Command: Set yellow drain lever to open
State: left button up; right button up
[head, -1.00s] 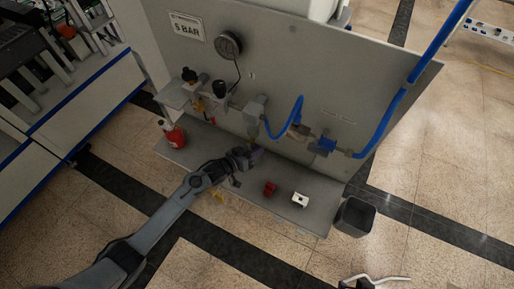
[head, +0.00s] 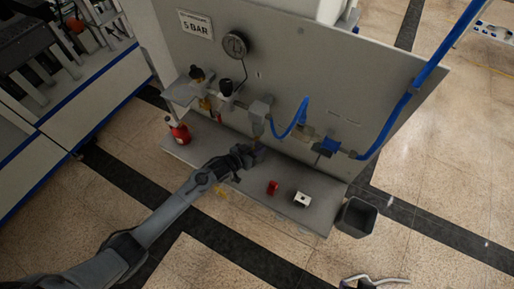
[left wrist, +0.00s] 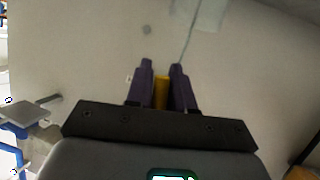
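My left gripper (head: 258,154) is low in front of the grey panel, below the grey filter unit, in the head view. In the left wrist view its two dark purple fingers (left wrist: 161,78) stand close together. The yellow drain lever (left wrist: 161,93) fills the narrow gap between them, and they look shut on it. The lever's mount and far end are hidden in the wrist view. In the head view the gripper covers the lever. My right gripper is not seen.
The panel (head: 300,75) carries a round gauge (head: 235,45), a blue hose (head: 290,120) and fittings. A dark bin (head: 356,218) stands at the right.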

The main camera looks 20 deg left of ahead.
pick_arm(q)
jog(key=shift+o, duration=1.4)
jog(key=v, duration=1)
jog(key=shift+s+a+r+b, duration=0.15)
jog(key=shift+s+r+b, duration=0.05)
jog(key=shift+s+b, duration=0.15)
